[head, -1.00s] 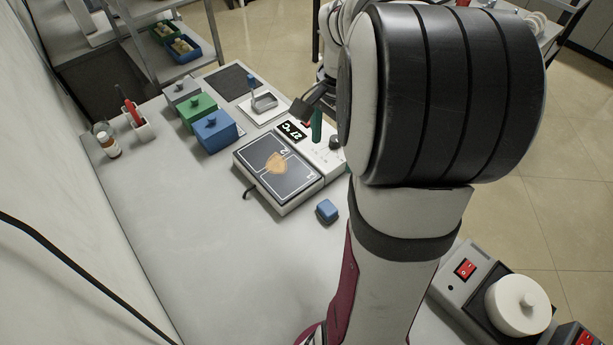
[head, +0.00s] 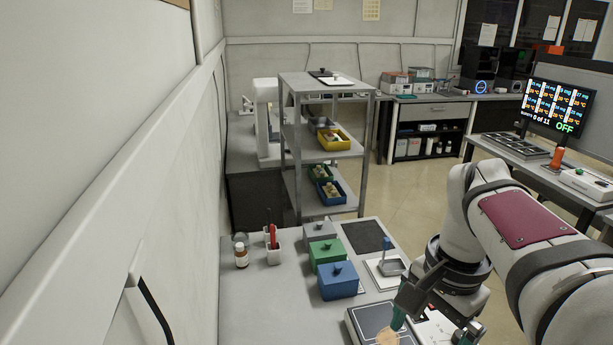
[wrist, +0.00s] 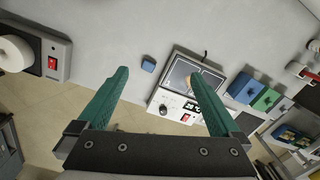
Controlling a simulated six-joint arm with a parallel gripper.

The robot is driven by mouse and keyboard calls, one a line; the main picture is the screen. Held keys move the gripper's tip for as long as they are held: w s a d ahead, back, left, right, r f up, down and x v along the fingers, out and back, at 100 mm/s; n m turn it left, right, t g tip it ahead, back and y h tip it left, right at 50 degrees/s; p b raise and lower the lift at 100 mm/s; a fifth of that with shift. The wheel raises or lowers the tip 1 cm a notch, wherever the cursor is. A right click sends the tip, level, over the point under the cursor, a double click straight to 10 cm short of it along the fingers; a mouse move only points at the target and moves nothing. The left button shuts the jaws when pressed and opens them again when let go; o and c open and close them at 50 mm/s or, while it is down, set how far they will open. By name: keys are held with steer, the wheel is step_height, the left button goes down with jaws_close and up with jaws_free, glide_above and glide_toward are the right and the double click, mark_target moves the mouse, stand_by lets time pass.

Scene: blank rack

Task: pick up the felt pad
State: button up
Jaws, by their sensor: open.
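A small blue block (wrist: 148,64), which looks like the felt pad, lies on the grey bench beside the hot plate in the wrist view. It is outside the head view now. My gripper (wrist: 158,74) has its two green fingers wide apart with nothing between them. In the wrist view the block appears between the fingers, nearer the left fingertip, with the bench well beyond them. In the head view my gripper (head: 432,326) is at the bottom, by the hot plate, partly cut off by the frame edge.
The hot plate (wrist: 178,79) carries a tan piece. Blue (head: 338,283), green (head: 328,256) and grey (head: 319,236) lidded boxes stand on the bench, near a bottle (head: 241,256) and a pen cup (head: 273,254). A shelf rack (head: 290,160) stands behind. Bench around the blue block is clear.

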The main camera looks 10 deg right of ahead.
steer(key=s+a+f+n, duration=0.2)
steer(key=s+a+n, duration=0.1)
steer(key=a, duration=0.3)
steer(key=s+a+f+n, duration=0.2)
steer(key=s+a+f, duration=0.1)
steer(key=a, duration=0.3)
steer(key=shift+s+n+y, duration=0.4)
steer(key=shift+s, duration=0.05)
steer(key=s+a+f+n, duration=0.2)
steer(key=s, duration=0.1)
steer(key=s+a+f+n, duration=0.1)
steer(key=s+a+f, duration=0.1)
steer(key=shift+s, duration=0.1)
steer(key=shift+c, duration=0.2)
steer(key=shift+d, duration=0.1)
